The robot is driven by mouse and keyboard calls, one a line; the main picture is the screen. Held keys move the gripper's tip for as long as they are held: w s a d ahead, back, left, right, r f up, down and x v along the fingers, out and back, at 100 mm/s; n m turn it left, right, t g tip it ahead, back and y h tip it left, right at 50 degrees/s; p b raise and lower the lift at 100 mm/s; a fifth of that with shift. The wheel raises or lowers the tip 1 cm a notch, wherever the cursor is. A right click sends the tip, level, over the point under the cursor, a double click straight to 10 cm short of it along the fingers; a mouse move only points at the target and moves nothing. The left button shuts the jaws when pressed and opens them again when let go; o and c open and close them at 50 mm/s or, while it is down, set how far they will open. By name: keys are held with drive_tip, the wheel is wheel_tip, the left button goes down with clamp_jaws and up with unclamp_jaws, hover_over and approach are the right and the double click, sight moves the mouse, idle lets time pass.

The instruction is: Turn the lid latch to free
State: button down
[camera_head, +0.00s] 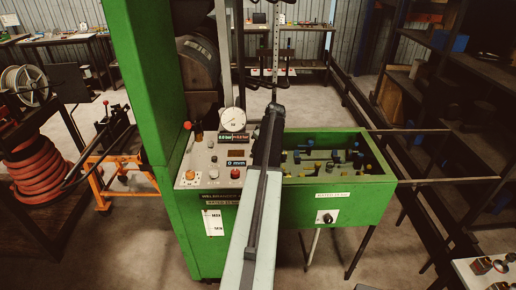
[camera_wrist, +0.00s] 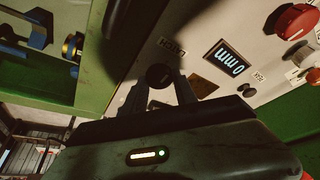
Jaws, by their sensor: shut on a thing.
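In the head view my arm covers the knob and the fingertips.
The control panel (camera_head: 200,160) has a gauge (camera_head: 233,119), displays and buttons; a red button (camera_wrist: 295,21) and a display (camera_wrist: 224,59) show close by in the wrist view. An open green tray (camera_head: 340,187) with several small parts stands right of my arm. A green column (camera_head: 150,80) rises left.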

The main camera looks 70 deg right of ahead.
drive_tip(key=shift+s, duration=0.1)
idle(0.3)
drive_tip(key=c, duration=1)
unclamp_jaws()
drive_tip(key=p+v, duration=0.7)
drive_tip(key=v, duration=0.1)
drive_tip(key=shift+f, duration=0.1)
